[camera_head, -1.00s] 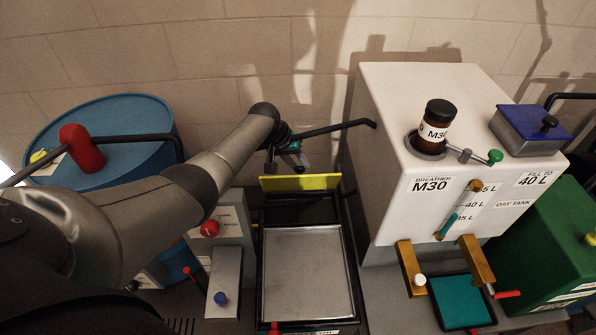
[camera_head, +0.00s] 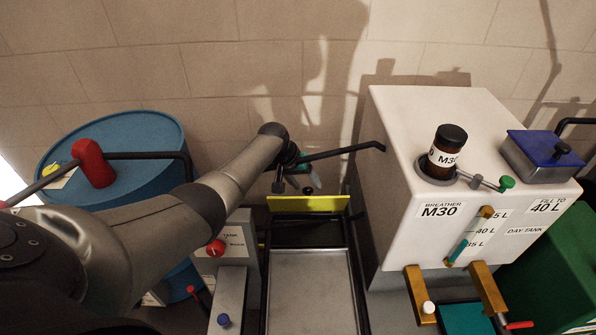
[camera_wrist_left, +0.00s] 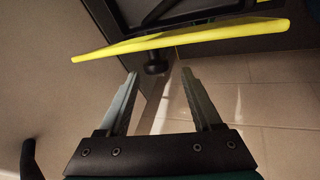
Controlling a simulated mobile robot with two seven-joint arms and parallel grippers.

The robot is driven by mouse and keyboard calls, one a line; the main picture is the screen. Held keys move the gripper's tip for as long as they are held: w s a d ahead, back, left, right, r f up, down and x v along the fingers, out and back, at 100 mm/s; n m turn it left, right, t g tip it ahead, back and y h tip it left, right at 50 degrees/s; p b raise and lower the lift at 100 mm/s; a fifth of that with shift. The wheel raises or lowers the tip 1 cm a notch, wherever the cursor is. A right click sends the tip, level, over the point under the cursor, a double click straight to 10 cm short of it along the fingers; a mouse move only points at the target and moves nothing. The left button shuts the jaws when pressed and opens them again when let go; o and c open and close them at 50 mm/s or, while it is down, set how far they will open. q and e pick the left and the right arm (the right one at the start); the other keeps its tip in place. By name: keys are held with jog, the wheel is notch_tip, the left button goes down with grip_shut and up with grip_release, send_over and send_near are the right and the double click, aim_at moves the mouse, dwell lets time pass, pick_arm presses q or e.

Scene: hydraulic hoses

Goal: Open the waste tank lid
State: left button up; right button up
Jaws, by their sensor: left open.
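A yellow-faced panel (camera_head: 308,203), which looks like the waste tank lid, stands raised at the back of a dark tray-like opening. A small black knob (camera_head: 308,190) shows just above its top edge. My left gripper (camera_head: 298,180) is open and empty, behind and above the panel's upper edge. In the left wrist view, the two fingertips (camera_wrist_left: 159,74) are apart, and the black knob (camera_wrist_left: 157,66) lies just beyond them, under the panel's yellow edge (camera_wrist_left: 185,38). I cannot tell whether a finger touches it. My right gripper is not in view.
The white day tank (camera_head: 400,180) stands close on the right, with a black rod (camera_head: 345,152) reaching toward it. A blue drum (camera_head: 120,140) is at left. A grey box with a red knob (camera_head: 216,248) stands left of the framed metal tray (camera_head: 310,290). The wall is behind.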

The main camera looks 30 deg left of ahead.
pick_arm(q)
jog(key=p+v, duration=0.4)
jog(key=v, duration=1.1)
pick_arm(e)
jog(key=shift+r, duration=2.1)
pick_arm(q)
jog(key=shift+d, duration=0.1)
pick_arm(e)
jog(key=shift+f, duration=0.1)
